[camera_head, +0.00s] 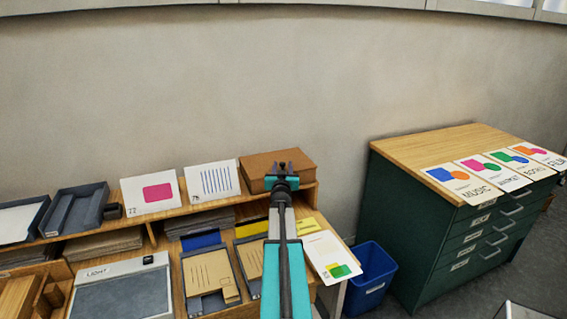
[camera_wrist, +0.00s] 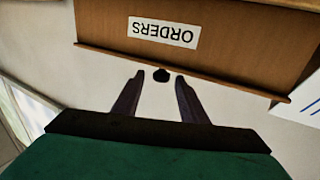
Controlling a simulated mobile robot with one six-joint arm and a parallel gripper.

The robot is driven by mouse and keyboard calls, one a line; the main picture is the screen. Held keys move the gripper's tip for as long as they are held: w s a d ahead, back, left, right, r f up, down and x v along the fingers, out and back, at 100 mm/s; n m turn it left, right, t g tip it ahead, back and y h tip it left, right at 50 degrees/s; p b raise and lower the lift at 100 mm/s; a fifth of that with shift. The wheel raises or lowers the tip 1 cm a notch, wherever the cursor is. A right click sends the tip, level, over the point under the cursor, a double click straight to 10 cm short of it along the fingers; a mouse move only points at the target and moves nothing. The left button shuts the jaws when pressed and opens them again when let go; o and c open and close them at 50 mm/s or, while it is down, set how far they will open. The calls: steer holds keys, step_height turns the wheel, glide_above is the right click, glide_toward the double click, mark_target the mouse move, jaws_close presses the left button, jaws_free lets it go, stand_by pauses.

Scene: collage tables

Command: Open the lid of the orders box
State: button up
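The orders box (camera_head: 262,163) is a brown box on top of the shelf unit, against the wall, and its lid looks closed. In the wrist view its front (camera_wrist: 225,45) appears upside down with a white ORDERS label (camera_wrist: 163,32). A small dark knob (camera_wrist: 162,76) shows by the thin lid edge (camera_wrist: 215,84). My gripper (camera_head: 283,168) is in front of the box and hides part of it. In the wrist view my gripper (camera_wrist: 160,82) is open, its two dark fingers on either side of the knob with gaps; I cannot tell the depth between them.
Two white cards, one with a pink shape (camera_head: 157,193) and one with blue lines (camera_head: 213,180), stand left of the box. Grey trays (camera_head: 75,212) lie farther left. A blue bin (camera_head: 368,280) and a green drawer cabinet (camera_head: 405,225) stand right.

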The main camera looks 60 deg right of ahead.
steer(key=shift+p+x, duration=0.3)
steer(key=shift+x, duration=1.1)
